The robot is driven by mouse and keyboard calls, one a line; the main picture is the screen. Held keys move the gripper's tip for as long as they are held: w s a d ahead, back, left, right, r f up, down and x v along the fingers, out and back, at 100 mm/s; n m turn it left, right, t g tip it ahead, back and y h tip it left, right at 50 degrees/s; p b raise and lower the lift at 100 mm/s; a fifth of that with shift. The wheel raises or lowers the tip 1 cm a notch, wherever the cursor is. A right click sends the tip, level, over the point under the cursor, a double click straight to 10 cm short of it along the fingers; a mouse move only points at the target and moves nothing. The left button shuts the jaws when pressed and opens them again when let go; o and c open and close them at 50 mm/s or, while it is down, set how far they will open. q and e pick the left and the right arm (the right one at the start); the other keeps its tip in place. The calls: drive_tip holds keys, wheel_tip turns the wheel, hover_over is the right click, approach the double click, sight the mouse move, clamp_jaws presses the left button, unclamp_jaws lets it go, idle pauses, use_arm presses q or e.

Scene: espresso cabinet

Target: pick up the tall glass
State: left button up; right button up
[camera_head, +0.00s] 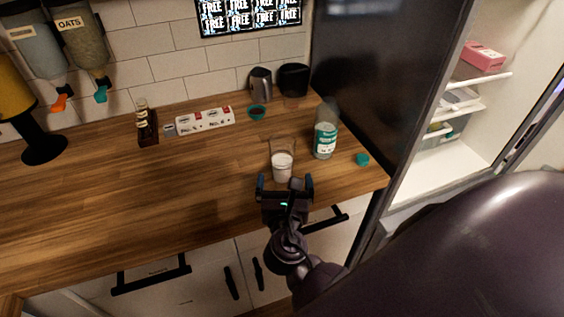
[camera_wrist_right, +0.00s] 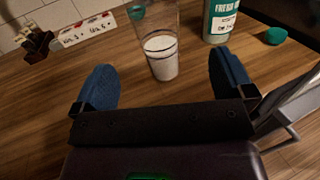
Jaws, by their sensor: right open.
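The tall glass (camera_head: 282,166) stands upright on the wooden counter near its front edge, partly filled with something white. In the right wrist view the glass (camera_wrist_right: 161,56) stands ahead of my jaws, between the lines of the two fingers. My right gripper (camera_head: 285,183) is open and empty, just in front of the glass in the head view. Its two blue fingers (camera_wrist_right: 165,82) are spread wide in the wrist view, with the glass a little beyond their tips. I cannot see my left gripper.
A bottle with a teal label (camera_head: 325,140) stands right of the glass, with a teal cap (camera_head: 362,160) beside it. An open fridge (camera_head: 440,160) is at right. The counter's left is largely clear.

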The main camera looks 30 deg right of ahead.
sight(282, 160)
drive_tip(key=x, duration=0.4)
drive_tip(key=shift+w+d, duration=0.2)
drive_tip(key=shift+w, duration=0.1)
drive_tip(key=shift+a+p+x, duration=0.25)
drive_tip(key=shift+p+x, duration=0.25)
drive_tip(key=shift+x, duration=2.05)
drive_tip(key=shift+w+f, duration=0.1)
drive_tip(key=shift+f, duration=0.05)
drive_tip(key=shift+c, duration=0.2)
drive_tip(key=c, duration=1)
drive_tip(key=shift+c, duration=0.6)
